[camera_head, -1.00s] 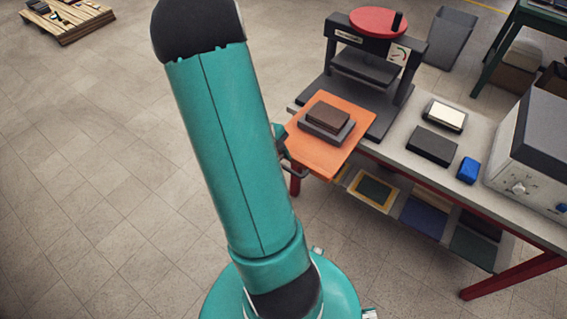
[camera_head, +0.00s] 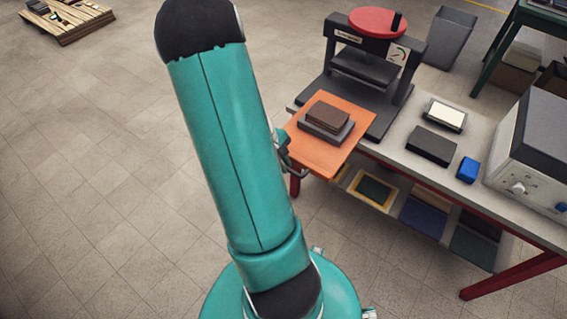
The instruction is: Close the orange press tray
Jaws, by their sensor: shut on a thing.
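The orange press tray (camera_head: 316,157) sticks out from the front of the press (camera_head: 372,62), past the bench edge. A dark brown block on a grey slab (camera_head: 327,119) rests on it. My gripper (camera_head: 289,158) is at the tray's front left edge, mostly hidden behind my teal arm. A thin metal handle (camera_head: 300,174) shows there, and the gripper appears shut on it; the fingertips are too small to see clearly.
The bench (camera_head: 400,140) holds a dark box (camera_head: 431,146), a white-topped block (camera_head: 444,115), a blue block (camera_head: 467,170) and a grey machine (camera_head: 530,150) on the right. A shelf below holds several coloured panels.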

